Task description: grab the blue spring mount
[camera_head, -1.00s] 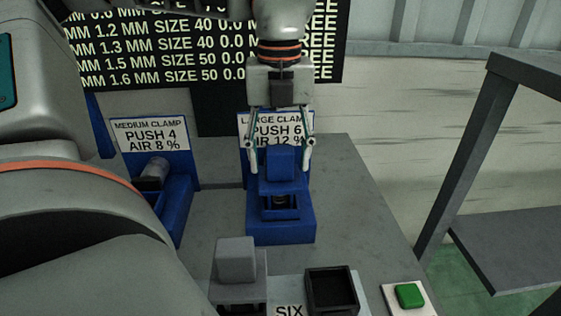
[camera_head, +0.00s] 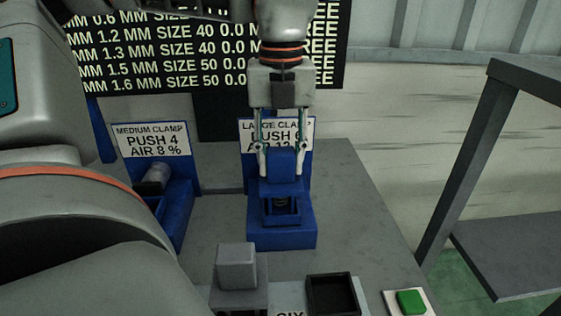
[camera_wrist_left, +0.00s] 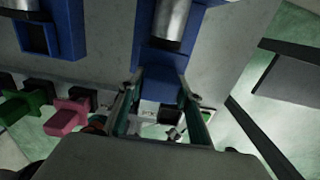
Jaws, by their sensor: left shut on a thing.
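The blue spring mount (camera_head: 281,165) is a blue block standing upright in the blue large clamp fixture (camera_head: 282,240), with a dark spring (camera_head: 281,202) showing below it. My left gripper (camera_head: 281,148) comes down from above and is shut on the block, one finger on each side. In the left wrist view, the fingers (camera_wrist_left: 162,80) are on both sides of the blue block (camera_wrist_left: 164,88), and a metal cylinder (camera_wrist_left: 172,20) is behind it. My right gripper is out of view.
The medium clamp fixture (camera_head: 178,215) stands to the left. A grey block (camera_head: 237,265), a black open box (camera_head: 332,293) and a green button (camera_head: 410,301) are at the front. A dark shelf frame (camera_head: 452,170) stands at the right.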

